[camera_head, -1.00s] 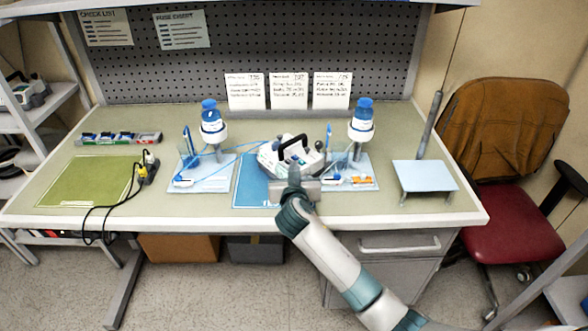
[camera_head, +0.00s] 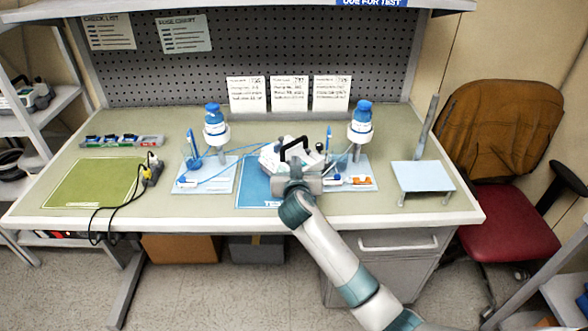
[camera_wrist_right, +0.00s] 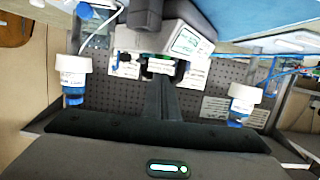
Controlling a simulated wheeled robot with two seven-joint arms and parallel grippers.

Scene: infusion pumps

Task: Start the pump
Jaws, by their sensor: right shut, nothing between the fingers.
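The infusion pump (camera_head: 271,158) is a white box with a black carry handle, standing on the blue mat (camera_head: 252,190) at the middle of the bench. It also shows close up in the right wrist view (camera_wrist_right: 188,42), with a small green-lit panel. My right gripper (camera_head: 294,172) is shut and empty at the pump's front, hiding much of that front in the head view. In the right wrist view the gripper (camera_wrist_right: 161,70) points at the pump; I cannot tell whether it touches. My left gripper is out of view.
Blue-capped bottles on stands (camera_head: 214,122) (camera_head: 361,118) flank the pump, with blue tubing running to it. A green mat (camera_head: 85,182) and black cables lie left. A small pale stand (camera_head: 423,176) is at right. The bench front is mostly clear.

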